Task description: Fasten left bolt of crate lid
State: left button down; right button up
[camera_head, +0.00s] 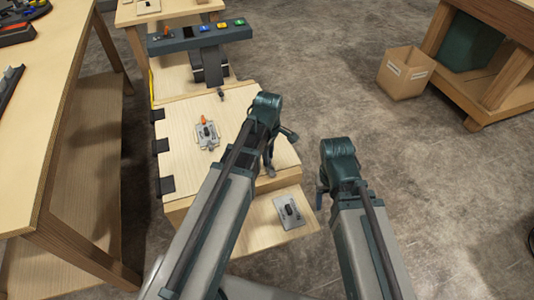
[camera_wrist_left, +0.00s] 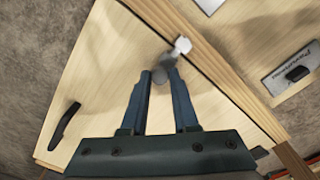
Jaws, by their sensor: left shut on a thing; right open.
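The wooden crate (camera_head: 180,180) with its light lid stands below my left arm in the head view. My left gripper (camera_head: 269,168) is at the lid's right edge. In the left wrist view, my left gripper (camera_wrist_left: 162,82) is shut on a small grey bolt (camera_wrist_left: 172,60) with a pale end, at the seam beside the wooden rim. The bolt is partly hidden by the fingers. A black handle (camera_wrist_left: 64,126) sits on the panel to the left. My right gripper (camera_head: 321,196) is open, right of the crate, mostly hidden behind its arm.
Grey plates with dark fittings lie on the lid (camera_head: 207,144) and on a lower wooden surface (camera_head: 288,218). A console with coloured buttons (camera_head: 200,38) stands behind. A workbench (camera_head: 48,120) is left. A cardboard box (camera_head: 403,75) is on the open floor at right.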

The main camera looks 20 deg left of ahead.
aim_at(270, 167)
pick_arm(q)
jog(key=c, duration=0.7)
grip_release()
jog(key=shift+s+d, duration=0.15)
jog(key=shift+s, duration=0.05)
jog(key=shift+r, duration=0.1)
notch_tip(270, 167, up, 14)
jog(key=p, duration=1.3)
jog(key=shift+f+p, duration=0.2)
jog(key=shift+p, duration=0.2)
jog(key=shift+s+d+m+y, duration=0.2)
jog(key=shift+s+d+m, duration=1.55)
jog(key=shift+m, duration=1.5)
jog(key=shift+s+d+m+y, duration=0.2)
jog(key=shift+s+d+m, duration=1.05)
jog(key=shift+s+m, duration=1.5)
jog(key=shift+s+d+m+y, duration=0.2)
jog(key=shift+s+d+m, duration=1.3)
jog(key=shift+m, duration=2.3)
